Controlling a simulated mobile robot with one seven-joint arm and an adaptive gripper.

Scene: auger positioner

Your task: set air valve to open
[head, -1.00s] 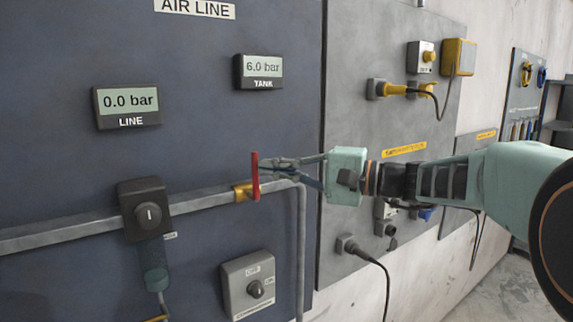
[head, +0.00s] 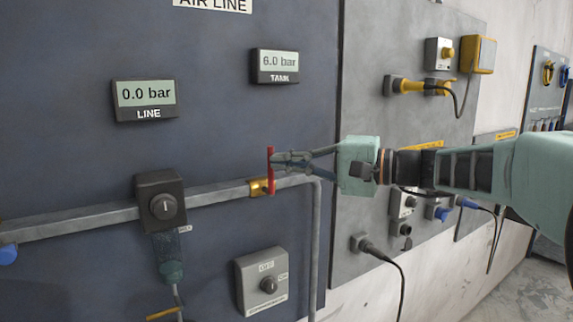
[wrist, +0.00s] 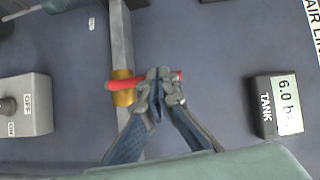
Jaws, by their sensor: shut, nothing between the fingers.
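The air valve has a red lever handle (head: 271,172) on a brass body (head: 258,187) set in the grey pipe. In the head view the lever stands upright, across the pipe. In the wrist view the red lever (wrist: 122,83) also lies across the pipe, with the brass body (wrist: 123,97) beneath it. My gripper (head: 277,162) is shut and empty, its fingertips right at the lever. In the wrist view the fingertips (wrist: 160,80) overlap the lever's right part; I cannot tell whether they touch it. The line gauge (head: 145,97) reads 0.0 bar.
The tank gauge (head: 274,66) reads 6.0 bar. A black knob box (head: 160,201) sits on the pipe to the left, and a grey switch box (head: 262,283) marked OFF and ON is below. Plugs and cables fill the grey panel (head: 370,150) at right.

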